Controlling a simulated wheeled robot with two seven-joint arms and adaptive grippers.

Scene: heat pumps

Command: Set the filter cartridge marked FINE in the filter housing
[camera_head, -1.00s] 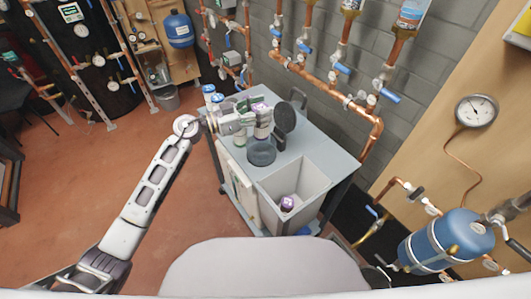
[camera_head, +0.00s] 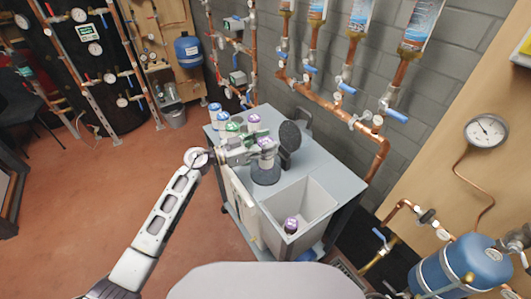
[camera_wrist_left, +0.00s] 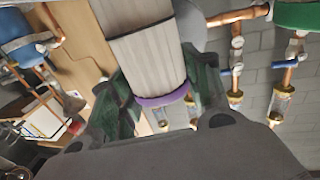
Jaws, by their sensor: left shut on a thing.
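My left gripper (camera_head: 258,153) is shut on a white cartridge with a purple cap (camera_head: 266,143). In the left wrist view its pale pleated body (camera_wrist_left: 145,52) with a purple end band stands between the fingers (camera_wrist_left: 162,100). I cannot read its marking. The dark grey round filter housing (camera_head: 265,174) stands on the cart just below the held cartridge. I cannot tell whether the cartridge's lower end is inside it. A dark round disc (camera_head: 290,136), perhaps its lid, stands upright behind it. My right gripper is not in view.
More cartridges stand behind the gripper: blue-capped (camera_head: 215,107), green-capped (camera_head: 233,127) and purple-capped (camera_head: 254,119). A grey bin (camera_head: 312,205) at the cart's front holds a purple-capped item (camera_head: 291,224). Copper pipes (camera_head: 335,108) run along the wall. The cart top (camera_head: 325,162) right of the disc is clear.

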